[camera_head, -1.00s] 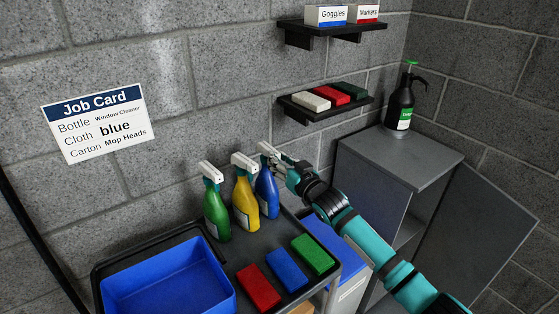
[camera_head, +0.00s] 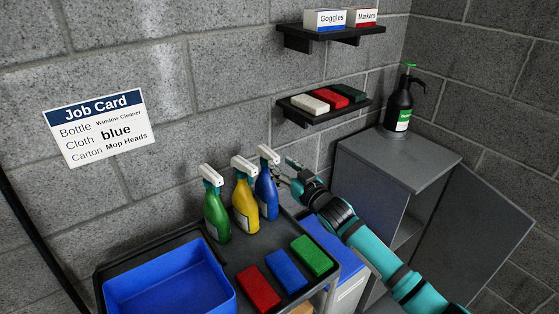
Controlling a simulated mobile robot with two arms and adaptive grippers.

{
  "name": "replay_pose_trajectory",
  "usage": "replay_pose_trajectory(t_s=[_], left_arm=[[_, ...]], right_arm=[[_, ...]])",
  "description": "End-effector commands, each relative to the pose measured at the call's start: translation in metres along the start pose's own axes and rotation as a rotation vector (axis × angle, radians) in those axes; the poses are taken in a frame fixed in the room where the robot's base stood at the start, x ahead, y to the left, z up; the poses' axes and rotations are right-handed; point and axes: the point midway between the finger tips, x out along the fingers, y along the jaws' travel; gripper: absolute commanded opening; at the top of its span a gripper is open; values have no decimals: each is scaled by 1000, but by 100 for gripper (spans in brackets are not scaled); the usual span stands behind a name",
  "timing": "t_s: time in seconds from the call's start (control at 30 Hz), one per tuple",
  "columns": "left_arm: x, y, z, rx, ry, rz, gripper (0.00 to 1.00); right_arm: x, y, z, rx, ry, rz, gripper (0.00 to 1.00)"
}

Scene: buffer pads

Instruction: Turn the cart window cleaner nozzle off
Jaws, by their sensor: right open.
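Three spray bottles with white nozzle heads stand upright in a row at the back of the dark cart (camera_head: 232,266): a green bottle (camera_head: 216,216), a yellow bottle (camera_head: 245,210) and a blue bottle (camera_head: 265,195). Their labels are too small to read, so I cannot tell which is the window cleaner. The white nozzle (camera_head: 268,154) of the blue bottle is the closest to my right gripper (camera_head: 284,171). My right gripper is open and empty, just right of the blue bottle's head. The nozzle settings are too small to tell. My left gripper is not in view.
A blue tray (camera_head: 167,285) and red, blue and green cloths (camera_head: 313,256) lie on the cart. A job card (camera_head: 100,128) hangs on the wall. Wall shelves (camera_head: 325,112) sit above. A grey cabinet (camera_head: 400,157) with a black pump bottle (camera_head: 399,106) stands right.

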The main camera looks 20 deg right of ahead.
Motion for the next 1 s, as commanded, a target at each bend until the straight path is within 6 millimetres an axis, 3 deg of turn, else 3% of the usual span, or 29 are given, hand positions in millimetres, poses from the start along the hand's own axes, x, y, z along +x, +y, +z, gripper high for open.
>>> replay_pose_trajectory(t_s=[0.43,1.0], left_arm=[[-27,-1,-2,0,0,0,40],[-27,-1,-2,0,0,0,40]], right_arm=[[-43,0,-1,0,-1,0,40],[-50,-5,7,4,-21,2,40]])
